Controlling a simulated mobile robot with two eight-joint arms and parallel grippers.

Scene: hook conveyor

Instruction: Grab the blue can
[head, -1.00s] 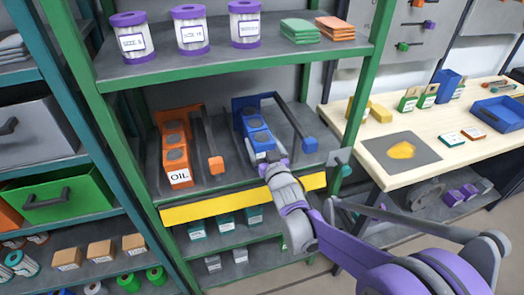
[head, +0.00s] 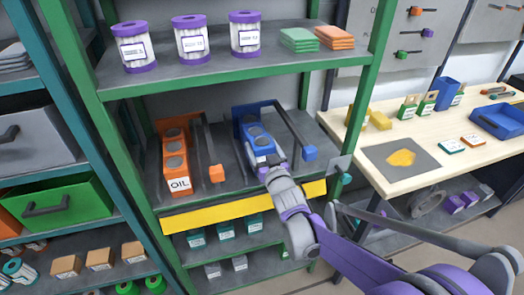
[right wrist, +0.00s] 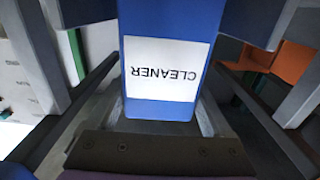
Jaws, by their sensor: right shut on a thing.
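Blue cans stand in a row in the blue dispenser (head: 242,106) on the middle shelf. The front blue can (head: 264,149) is partly hidden by my right gripper (head: 268,165), which reaches in from the lower right. In the right wrist view, the blue can (right wrist: 160,110) sits between my fingers, its white CLEANER label upside down. My right gripper is shut on this can. I cannot tell whether the can has left the rack. My left gripper is out of view.
Orange OIL cans (head: 176,165) stand in an orange dispenser to the left. A yellow strip (head: 215,212) runs along the shelf's front edge. The shelf above holds purple-lidded jars (head: 190,38). A green post (head: 362,100) and workbench (head: 400,180) are at right.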

